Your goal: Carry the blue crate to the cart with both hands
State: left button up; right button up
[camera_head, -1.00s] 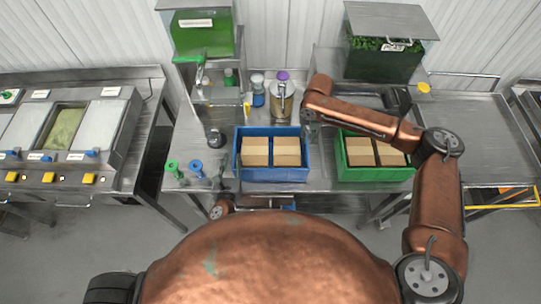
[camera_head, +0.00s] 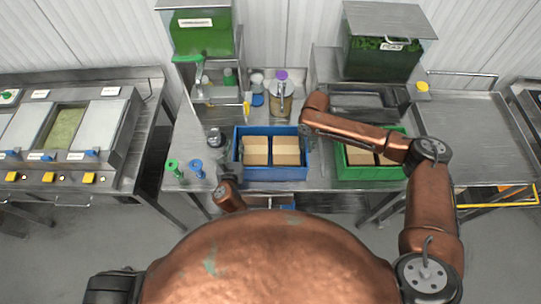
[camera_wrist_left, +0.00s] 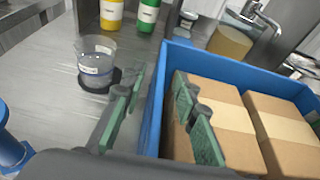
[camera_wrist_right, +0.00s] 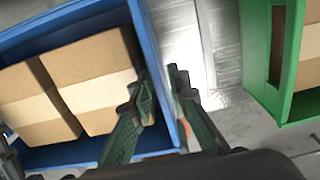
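The blue crate (camera_head: 270,174) stands on the steel table, with two brown boxes in it. My left gripper (camera_wrist_left: 158,86) is open at the crate's left wall, one finger outside and one inside above the boxes. My right gripper (camera_wrist_right: 163,84) is at the crate's right wall, its fingers apart with the wall between them. Neither gripper visibly squeezes the wall. A steel-topped surface (camera_head: 480,135) with a yellow rail (camera_head: 505,205) stands at the right; I cannot tell if it is the cart.
A green crate (camera_head: 375,173) with boxes stands close to the right of the blue one, partly under my right arm. A clear beaker (camera_wrist_left: 97,60) stands left of the crate. A dispenser tap and canister (camera_head: 280,100) stand behind it.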

pick_arm(q)
jog(key=shift+c, duration=0.3)
jog(key=c, duration=0.5)
pick_arm(e)
grip_shut()
pick_arm(q)
grip_shut()
jog(key=shift+r, duration=0.1)
